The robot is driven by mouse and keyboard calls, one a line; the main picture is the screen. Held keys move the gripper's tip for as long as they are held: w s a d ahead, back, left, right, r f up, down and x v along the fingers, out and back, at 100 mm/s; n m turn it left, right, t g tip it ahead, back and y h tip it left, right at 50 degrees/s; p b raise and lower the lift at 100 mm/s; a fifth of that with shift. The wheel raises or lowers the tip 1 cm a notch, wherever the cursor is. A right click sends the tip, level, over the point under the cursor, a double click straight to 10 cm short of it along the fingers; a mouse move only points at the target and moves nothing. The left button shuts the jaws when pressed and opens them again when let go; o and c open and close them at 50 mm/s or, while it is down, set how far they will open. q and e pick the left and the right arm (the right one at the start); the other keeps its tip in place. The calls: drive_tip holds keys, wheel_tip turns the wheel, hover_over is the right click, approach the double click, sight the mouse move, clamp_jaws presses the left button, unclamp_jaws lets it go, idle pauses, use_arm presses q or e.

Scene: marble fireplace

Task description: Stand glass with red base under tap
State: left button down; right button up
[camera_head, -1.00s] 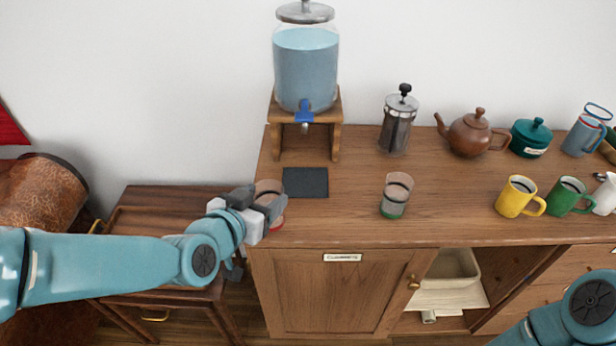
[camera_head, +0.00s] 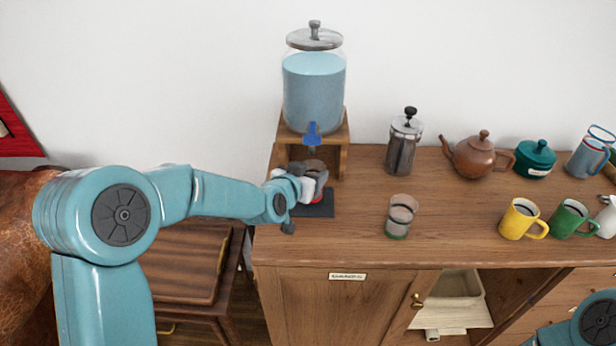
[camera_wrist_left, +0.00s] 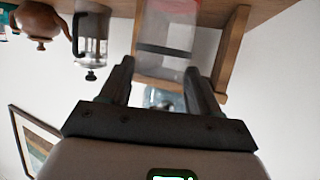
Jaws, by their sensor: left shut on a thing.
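My left gripper (camera_head: 312,184) is shut on the glass with the red base (camera_head: 318,199) and holds it upright at the dark mat (camera_head: 318,211), below the blue tap (camera_head: 312,134) of the water dispenser (camera_head: 313,90). The gripper hides part of the glass; I cannot tell whether its base touches the mat. In the left wrist view, which looks upside down, the clear glass (camera_wrist_left: 166,30) sits between the two fingers (camera_wrist_left: 160,82). Of my right arm only a link shows at the lower right; its gripper is out of view.
A glass with a green base (camera_head: 401,217) stands to the right, with bare wood between. The dispenser's wooden stand (camera_head: 343,150) has legs close to the held glass. A French press (camera_head: 404,145), teapot (camera_head: 479,155) and mugs (camera_head: 520,220) stand farther right.

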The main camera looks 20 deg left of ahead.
use_arm(q)
drive_tip(key=shift+w+a+f, duration=0.1)
drive_tip(key=shift+w+f, duration=0.05)
drive_tip(key=shift+f, duration=0.6)
drive_tip(key=shift+r, duration=0.1)
drive_tip(key=shift+c, duration=1.1)
unclamp_jaws()
drive_tip(key=shift+f, duration=0.25)
drive_tip(key=shift+r, duration=0.1)
